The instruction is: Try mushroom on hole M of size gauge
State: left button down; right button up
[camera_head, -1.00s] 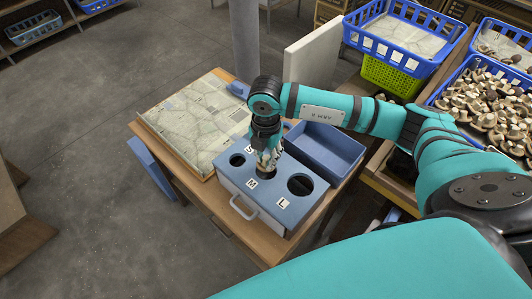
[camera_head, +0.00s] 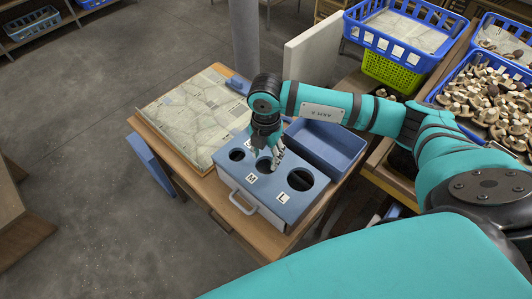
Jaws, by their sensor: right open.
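The size gauge (camera_head: 238,185) is a blue-topped box with three round holes marked S, M and L, and a handle on its front. My right gripper (camera_head: 266,154) points down over hole M (camera_head: 263,166), its fingers open on either side of the hole. I see no mushroom between the fingers. The inside of hole M is dark, so I cannot tell whether a mushroom lies in it. Many brown and pale mushrooms (camera_head: 488,100) fill a blue crate at the right. My left gripper is not in view.
An empty-looking blue tray (camera_head: 335,146) stands right behind the gauge. A paper-covered board (camera_head: 190,115) lies on the wooden table at the left. A blue basket (camera_head: 399,38) sits on a green crate (camera_head: 393,75) at the back. A white panel (camera_head: 312,57) stands behind the tray.

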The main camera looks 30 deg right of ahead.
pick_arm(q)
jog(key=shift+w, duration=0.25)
pick_arm(e)
notch_tip(320, 180, up, 12)
dwell(0.3)
dwell(0.4)
